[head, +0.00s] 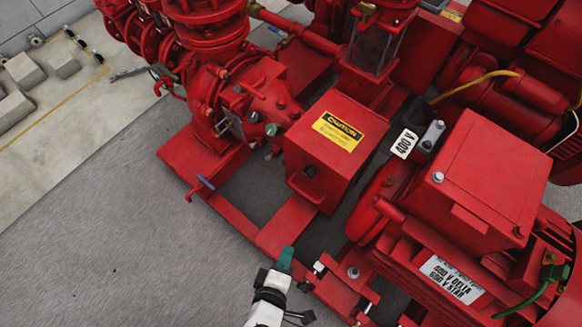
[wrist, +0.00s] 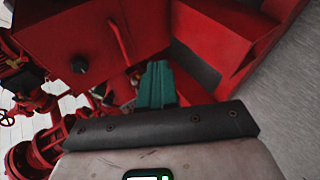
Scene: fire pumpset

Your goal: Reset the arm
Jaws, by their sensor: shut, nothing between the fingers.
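My gripper (head: 285,257) shows at the bottom middle of the head view, with green fingers held together and nothing between them. It is in front of the red base frame of the pumpset, below the red box (head: 316,168) with the yellow caution label (head: 338,131). In the wrist view the green fingers (wrist: 156,85) point toward red pump parts and a dark gap. I cannot tell the exact distance from the fingers to the frame.
A red motor (head: 470,180) with a 400 V label (head: 404,143) stands at the right. A blue-handled lever (head: 206,183) sticks out at the frame's left. Grey floor (head: 90,240) is free at the left, with concrete blocks (head: 25,72) farther off.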

